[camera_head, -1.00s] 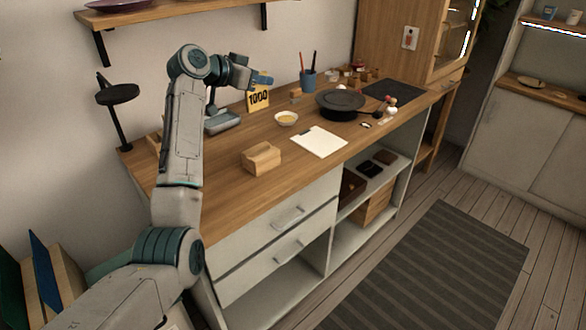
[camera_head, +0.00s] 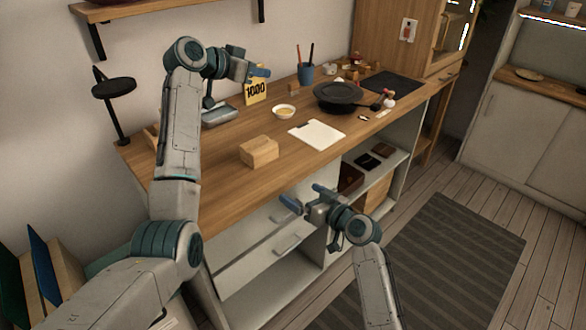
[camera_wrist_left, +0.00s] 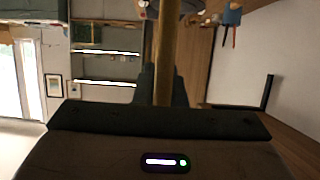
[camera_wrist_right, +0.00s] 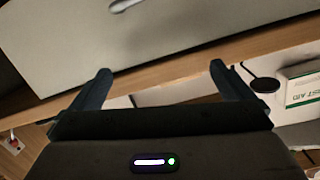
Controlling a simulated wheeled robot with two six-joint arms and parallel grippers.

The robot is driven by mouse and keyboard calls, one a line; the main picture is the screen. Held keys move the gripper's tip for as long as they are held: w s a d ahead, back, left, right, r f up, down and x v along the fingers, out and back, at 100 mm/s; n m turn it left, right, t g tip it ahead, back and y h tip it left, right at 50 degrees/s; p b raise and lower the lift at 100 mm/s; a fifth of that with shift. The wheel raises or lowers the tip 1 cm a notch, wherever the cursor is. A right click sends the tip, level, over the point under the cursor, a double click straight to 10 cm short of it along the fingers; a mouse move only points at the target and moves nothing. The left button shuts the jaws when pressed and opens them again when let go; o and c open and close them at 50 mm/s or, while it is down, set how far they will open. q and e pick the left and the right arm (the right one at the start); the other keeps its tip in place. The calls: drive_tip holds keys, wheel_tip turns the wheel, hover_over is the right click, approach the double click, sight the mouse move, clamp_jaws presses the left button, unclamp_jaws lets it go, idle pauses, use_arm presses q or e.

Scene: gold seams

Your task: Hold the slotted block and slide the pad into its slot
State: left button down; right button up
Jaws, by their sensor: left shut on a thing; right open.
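The slotted block (camera_head: 258,152) is a light wooden block on the front left of the worktop; its slot is hard to make out at this size. A yellow pad (camera_head: 255,93) marked 1000 is held upright above the back of the worktop by my left gripper (camera_head: 258,71), which is shut on it. In the left wrist view the pad (camera_wrist_left: 166,50) shows edge-on as a tan strip between the fingers. My right gripper (camera_head: 305,195) is open and empty in front of the drawers, below and right of the block. Its spread fingers (camera_wrist_right: 160,80) show in the right wrist view.
A blue cup (camera_head: 306,74) with pencils and a grey box (camera_head: 219,116) stand farther back. Bare worktop surrounds the block.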

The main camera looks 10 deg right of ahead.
drive_tip(key=y, duration=0.1)
approach(266, 151)
wheel_tip(266, 151, down, 3)
drive_tip(key=s+d, duration=0.2)
drive_tip(key=s, duration=0.1)
drive_tip(key=w+a+r+n+t, duration=0.1)
drive_tip(key=w+r+n, duration=0.1)
drive_tip(key=shift+n, duration=0.7)
drive_tip(key=x, duration=1.2)
drive_tip(key=shift+w+a+r, duration=0.15)
drive_tip(key=shift+a+r, duration=0.05)
drive_tip(key=shift+a, duration=0.2)
drive_tip(key=c, duration=1)
use_arm(q)
wheel_tip(266, 151, down, 12)
